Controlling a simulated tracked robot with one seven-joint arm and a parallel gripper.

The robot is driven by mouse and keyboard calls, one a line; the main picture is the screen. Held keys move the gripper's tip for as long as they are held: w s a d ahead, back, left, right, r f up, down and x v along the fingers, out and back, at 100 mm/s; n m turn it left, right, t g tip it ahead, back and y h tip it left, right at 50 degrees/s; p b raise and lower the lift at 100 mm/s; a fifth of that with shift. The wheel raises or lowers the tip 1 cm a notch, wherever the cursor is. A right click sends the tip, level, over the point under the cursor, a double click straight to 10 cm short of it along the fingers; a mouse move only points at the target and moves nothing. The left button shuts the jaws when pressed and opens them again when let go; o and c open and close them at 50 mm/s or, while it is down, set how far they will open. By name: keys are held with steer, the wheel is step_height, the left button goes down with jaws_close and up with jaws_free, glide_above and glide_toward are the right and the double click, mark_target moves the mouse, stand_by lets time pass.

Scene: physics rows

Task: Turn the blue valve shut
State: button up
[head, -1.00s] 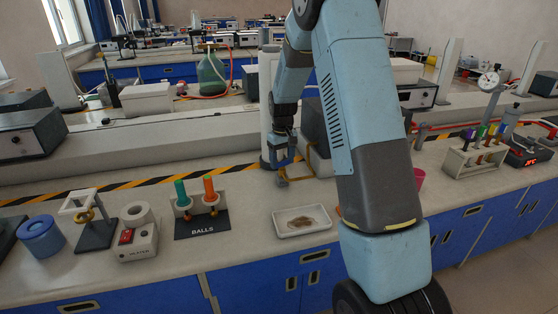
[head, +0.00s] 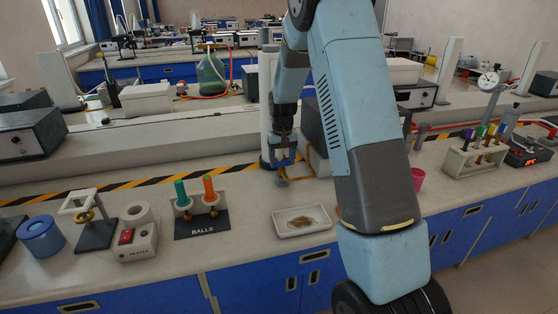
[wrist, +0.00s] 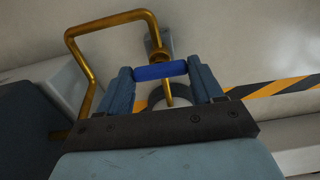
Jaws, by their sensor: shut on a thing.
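The blue valve handle (wrist: 160,71) is a short blue bar between the two fingers of my gripper (wrist: 163,80) in the wrist view. The fingers are shut on it, one at each end. A brass stem shows below the bar, and a bent brass pipe (wrist: 82,50) runs to its left. In the head view my gripper (head: 283,158) is at the valve, in front of the pale post on the bench. The blue handle is small there and partly covered by the fingers, so its exact angle is hard to tell.
A white tray (head: 302,222) lies on the bench in front of the valve. The balls stand (head: 202,221) and heater (head: 137,243) are to the left. A pink cup (head: 418,179) stands right of my arm. A striped tape strip (head: 130,183) runs along the bench.

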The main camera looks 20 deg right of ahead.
steer(key=o, duration=1)
steer(key=shift+s, duration=0.1)
steer(key=shift+o, duration=0.2)
step_height(320, 180, up, 14)
steer(key=shift+f, duration=0.2)
